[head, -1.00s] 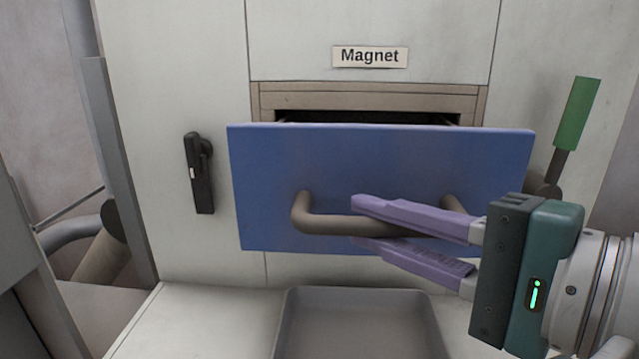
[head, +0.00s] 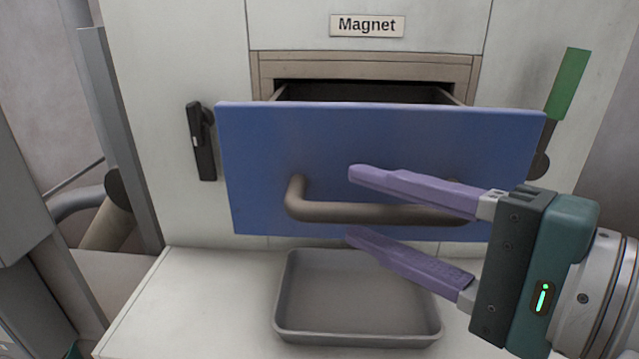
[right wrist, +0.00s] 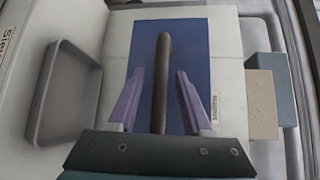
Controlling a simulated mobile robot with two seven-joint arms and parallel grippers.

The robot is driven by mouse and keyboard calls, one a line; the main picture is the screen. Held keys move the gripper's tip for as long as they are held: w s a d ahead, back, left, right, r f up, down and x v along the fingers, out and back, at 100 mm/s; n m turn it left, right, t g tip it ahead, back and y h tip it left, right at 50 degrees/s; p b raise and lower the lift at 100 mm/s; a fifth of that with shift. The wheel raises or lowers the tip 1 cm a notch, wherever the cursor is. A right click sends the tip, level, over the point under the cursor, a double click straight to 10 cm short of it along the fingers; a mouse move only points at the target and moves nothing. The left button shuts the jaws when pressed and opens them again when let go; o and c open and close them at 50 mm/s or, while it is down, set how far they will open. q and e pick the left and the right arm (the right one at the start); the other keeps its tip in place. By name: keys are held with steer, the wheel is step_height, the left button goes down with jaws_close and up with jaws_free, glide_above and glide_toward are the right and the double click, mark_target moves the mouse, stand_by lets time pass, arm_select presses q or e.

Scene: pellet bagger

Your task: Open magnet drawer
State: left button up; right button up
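The magnet drawer (head: 370,150) has a blue front and stands pulled out of its frame, with a dark gap showing above and behind the front. Its brown bar handle (head: 345,212) runs across the lower part of the front. My right gripper (head: 352,205) is open, its purple fingers above and below the handle in the head view. In the right wrist view the handle (right wrist: 162,75) runs between the two spread fingers, with gaps on both sides. A "Magnet" label (head: 367,25) is above the drawer. My left gripper is not in view.
A grey tray (head: 300,328) sits on the white ledge (head: 190,300) below the drawer. A black latch (head: 204,150) is on the panel at left. A green-handled lever (head: 568,85) stands at right, close to the drawer front's edge.

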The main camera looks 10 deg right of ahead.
steer(key=shift+s, duration=0.1)
steer(key=b+v, duration=0.2)
steer(key=v, duration=0.7)
steer(key=shift+s+d, duration=0.15)
steer(key=shift+s, duration=0.2)
